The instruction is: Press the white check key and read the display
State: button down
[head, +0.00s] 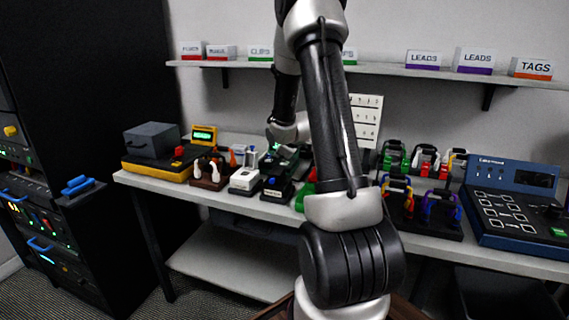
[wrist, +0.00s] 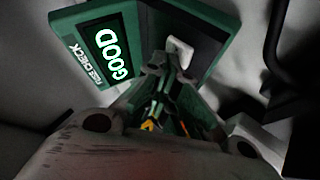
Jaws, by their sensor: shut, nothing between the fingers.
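The fuse checker is a dark green box (wrist: 206,18) at the top of the wrist view, marked FUSE CHECK. Its lit display (wrist: 115,54) reads GOOD in bright green-white letters. The white check key (wrist: 181,51) stands out from the box's dark face, right of the display. My gripper (wrist: 167,67) is shut and empty, with its fingertips at the key's near end. They appear to touch it, but I cannot tell how far the key is pushed in. In the head view my arm and the bench clutter hide most of the checker.
In the head view, a yellow tester (head: 160,168) and a small white-topped device (head: 244,180) stand left on the bench (head: 220,199). Racks of coloured leads (head: 407,197) and a blue console (head: 513,205) stand right. A shelf (head: 400,70) with labelled boxes runs above.

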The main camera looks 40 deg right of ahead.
aim_at(282, 163)
dwell(0.4)
jog(key=shift+r, duration=0.75)
jog(key=shift+r, duration=0.1)
jog(key=shift+r, duration=2.4)
